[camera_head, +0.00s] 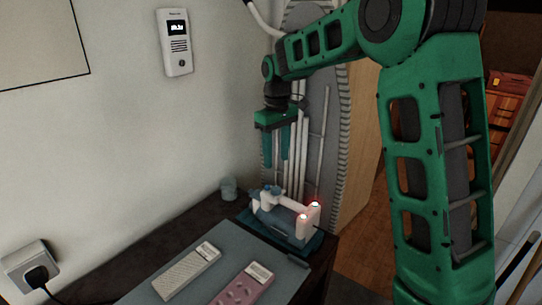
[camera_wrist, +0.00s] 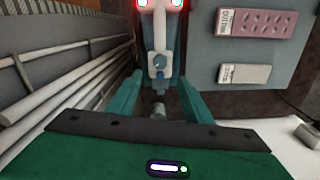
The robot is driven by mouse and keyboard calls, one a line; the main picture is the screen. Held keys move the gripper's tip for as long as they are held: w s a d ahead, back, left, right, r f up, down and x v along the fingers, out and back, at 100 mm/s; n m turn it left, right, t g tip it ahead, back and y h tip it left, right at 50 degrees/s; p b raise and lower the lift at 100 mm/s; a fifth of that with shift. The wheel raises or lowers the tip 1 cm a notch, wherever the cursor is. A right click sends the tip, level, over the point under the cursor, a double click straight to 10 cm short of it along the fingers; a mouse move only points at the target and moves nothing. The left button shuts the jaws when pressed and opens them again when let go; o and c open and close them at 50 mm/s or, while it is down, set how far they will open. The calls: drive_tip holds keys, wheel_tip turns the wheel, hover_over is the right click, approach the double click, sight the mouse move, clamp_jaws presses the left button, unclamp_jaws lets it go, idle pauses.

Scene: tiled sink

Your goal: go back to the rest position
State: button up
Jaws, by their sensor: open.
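My gripper (camera_head: 277,158) is green and points down at the end of my arm, above the back end of a dark counter. Its two fingers are apart and nothing shows between them. In the wrist view, the fingers of my gripper (camera_wrist: 160,88) frame the near end of a white and blue device. This device (camera_head: 285,213) has two lit ends and sits on a teal base at the counter's far corner, below my gripper. The device also shows in the wrist view (camera_wrist: 159,40). My gripper appears apart from it.
A grey mat (camera_head: 195,255) bears a pale box (camera_head: 188,270) and a pink box (camera_head: 243,284). A small translucent cup (camera_head: 229,188) stands by the wall. A wall intercom (camera_head: 174,42) and a plugged socket (camera_head: 32,270) are on the left. White pipes (camera_head: 300,140) rise behind my gripper.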

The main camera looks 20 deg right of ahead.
drive_tip(key=s+d+r+m, duration=0.2)
drive_tip(key=s+d+m, duration=0.4)
drive_tip(key=s+d, duration=0.9)
drive_tip(key=s+d+f+m, duration=0.1)
drive_tip(key=s+f+m, duration=0.1)
drive_tip(key=s, duration=1)
drive_tip(key=s+d+f+m, duration=0.1)
drive_tip(key=s+f+m, duration=0.2)
drive_tip(key=s, duration=0.9)
drive_tip(key=shift+s+f+m, duration=0.3)
drive_tip(key=shift+s, duration=0.1)
drive_tip(key=shift+w+f, duration=0.25)
drive_tip(key=shift+w, duration=0.4)
